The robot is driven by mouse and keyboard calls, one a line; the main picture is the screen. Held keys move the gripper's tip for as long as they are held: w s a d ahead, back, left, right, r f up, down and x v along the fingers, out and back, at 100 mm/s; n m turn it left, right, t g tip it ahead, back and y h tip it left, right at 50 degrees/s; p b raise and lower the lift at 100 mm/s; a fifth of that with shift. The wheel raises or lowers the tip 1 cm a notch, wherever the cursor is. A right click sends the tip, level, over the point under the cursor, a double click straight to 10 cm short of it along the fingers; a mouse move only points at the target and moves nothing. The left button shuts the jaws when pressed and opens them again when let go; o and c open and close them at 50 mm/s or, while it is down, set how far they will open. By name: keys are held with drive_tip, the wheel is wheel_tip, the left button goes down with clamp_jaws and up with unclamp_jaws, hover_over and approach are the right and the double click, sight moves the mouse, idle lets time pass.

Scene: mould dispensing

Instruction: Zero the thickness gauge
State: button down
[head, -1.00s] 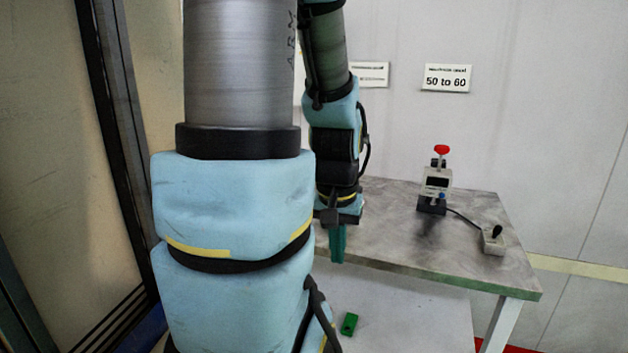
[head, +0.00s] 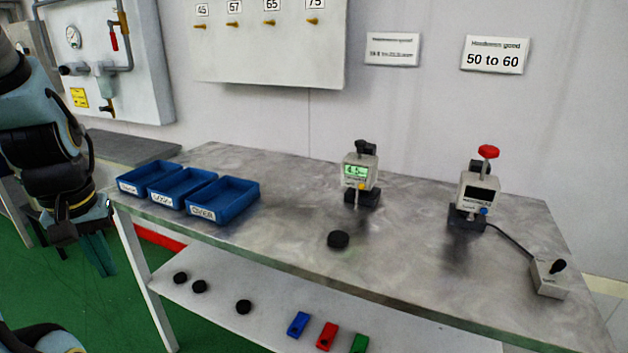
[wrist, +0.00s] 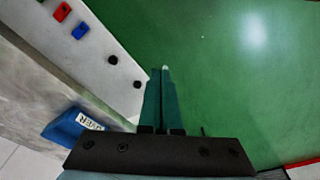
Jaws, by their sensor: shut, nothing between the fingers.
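The gauge with a lit green display (head: 360,171) stands upright on a dark base towards the back middle of the table; by its place under the left sign I take it for the thickness gauge. Its display seems to read about 4.5, but the digits are small. A yellow button shows below the display. My gripper (head: 105,256) hangs at the far left, off the table's left end and far from the gauge. In the wrist view its green fingers (wrist: 160,72) are together and empty, over the green floor. The gauge is out of the wrist view.
A second gauge with a red knob (head: 475,192) is wired to a switch box (head: 550,277) at right. Blue trays (head: 238,208) stand on the table's left part. A black disc (head: 338,240) lies before the lit gauge. Discs and coloured blocks lie on the lower shelf (head: 270,323).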

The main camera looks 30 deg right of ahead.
drive_tip(key=shift+w+a, duration=0.1)
drive_tip(key=shift+a, duration=0.25)
drive_tip(key=shift+w, duration=0.1)
drive_tip(key=w+d+f+t+h+p, duration=0.15)
drive_tip(key=w+d, duration=0.25)
drive_tip(key=d, duration=0.7)
drive_tip(key=w+d+f+t+h+p, duration=0.1)
drive_tip(key=w+d+h+p, duration=0.2)
drive_tip(key=d, duration=0.8)
drive_tip(key=s+d+h, duration=0.1)
drive_tip(key=d, duration=0.2)
drive_tip(key=s+d+h+p, duration=0.1)
drive_tip(key=d, duration=0.3)
drive_tip(key=s+d+n+g+h, duration=0.1)
drive_tip(key=d, duration=0.2)
drive_tip(key=shift+s+d+r, duration=0.1)
drive_tip(key=shift+s+d, duration=0.2)
drive_tip(key=shift+d, duration=0.05)
drive_tip(key=s+d+g+h, duration=0.1)
drive_tip(key=s+d, duration=0.2)
drive_tip(key=s+d+r+n+g+h+p, duration=0.1)
drive_tip(key=s+d, duration=0.2)
drive_tip(key=d, duration=0.1)
drive_tip(key=s+d+g+h, duration=0.1)
drive_tip(key=s+d+h, duration=0.1)
drive_tip(key=s+d, duration=0.1)
drive_tip(key=shift+s+d+r+p, duration=0.2)
drive_tip(key=shift+d+p, duration=0.2)
drive_tip(key=shift+d, duration=0.15)
